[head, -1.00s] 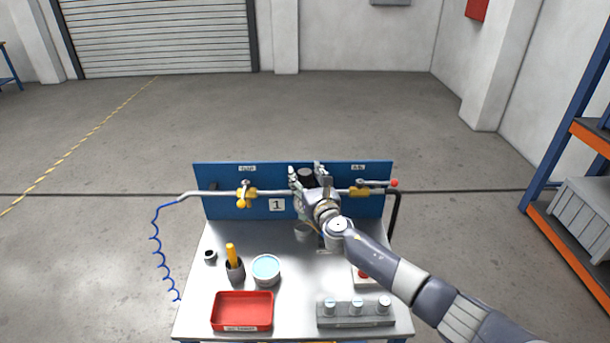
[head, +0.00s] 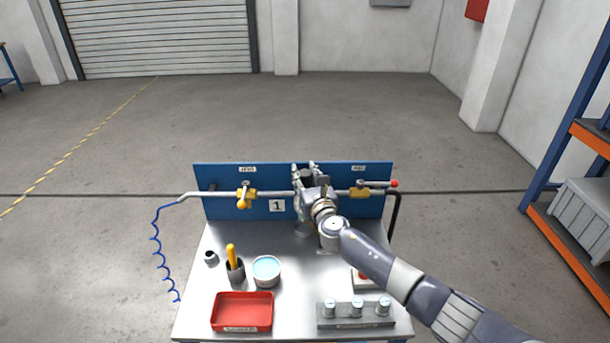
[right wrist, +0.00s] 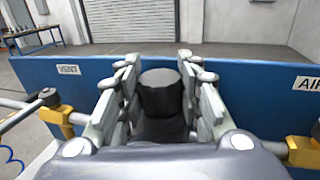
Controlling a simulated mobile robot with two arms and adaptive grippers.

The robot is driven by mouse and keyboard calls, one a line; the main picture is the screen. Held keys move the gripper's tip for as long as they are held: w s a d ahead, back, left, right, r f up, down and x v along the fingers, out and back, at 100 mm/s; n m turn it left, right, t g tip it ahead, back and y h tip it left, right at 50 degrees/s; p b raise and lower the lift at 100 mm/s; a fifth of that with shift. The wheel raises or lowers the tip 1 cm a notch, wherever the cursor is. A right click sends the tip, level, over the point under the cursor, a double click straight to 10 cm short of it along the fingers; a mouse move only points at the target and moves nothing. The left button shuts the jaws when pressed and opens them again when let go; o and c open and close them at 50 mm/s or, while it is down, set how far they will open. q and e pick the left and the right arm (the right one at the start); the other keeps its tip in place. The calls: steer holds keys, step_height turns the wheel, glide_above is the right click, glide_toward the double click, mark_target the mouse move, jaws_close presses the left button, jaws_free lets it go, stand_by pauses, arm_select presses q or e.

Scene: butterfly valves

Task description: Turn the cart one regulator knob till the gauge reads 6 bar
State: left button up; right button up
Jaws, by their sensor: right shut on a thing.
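The regulator knob (right wrist: 160,93) is dark and sits between the two fingers of my right gripper in the right wrist view. It also shows in the head view (head: 307,176), partly covered by the gripper. My right gripper (head: 306,172) is shut on it from the front, at the middle of the blue panel (head: 232,176) marked 1. The right gripper's fingers stand on either side of the knob in the right wrist view (right wrist: 160,85). The gauge is hidden or cannot be made out, so its reading does not show. My left gripper is not in view.
Yellow valves sit on the pipe left (head: 246,197) and right (head: 360,192) of the knob. On the cart top are a red tray (head: 242,311), a round tub (head: 266,269), a cup with a yellow handle (head: 235,268) and a grey block (head: 355,316) with several cylinders.

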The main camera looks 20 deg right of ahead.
steer(key=shift+m+h, duration=0.3)
steer(key=shift+h, duration=0.2)
steer(key=shift+a+h, duration=0.1)
steer(key=shift+h, duration=0.2)
steer(key=shift+m+h, duration=1)
steer(key=shift+h, duration=0.1)
steer(key=m+h, duration=0.1)
steer(key=g+h+b, duration=0.1)
steer(key=shift+f+m+h, duration=0.2)
steer(key=shift+m+h, duration=0.1)
steer(key=shift+m, duration=0.1)
steer(key=m+g+h+b, duration=0.2)
steer(key=h+b, duration=0.1)
steer(key=b, duration=0.2)
steer(key=m+g+h+b, duration=0.3)
steer(key=h+b, duration=0.1)
steer(key=shift+b, duration=0.4)
steer(key=shift+r+m+g+h+b, duration=0.2)
steer(key=shift+m+g+h+b, duration=0.45)
steer(key=shift+b, duration=0.45)
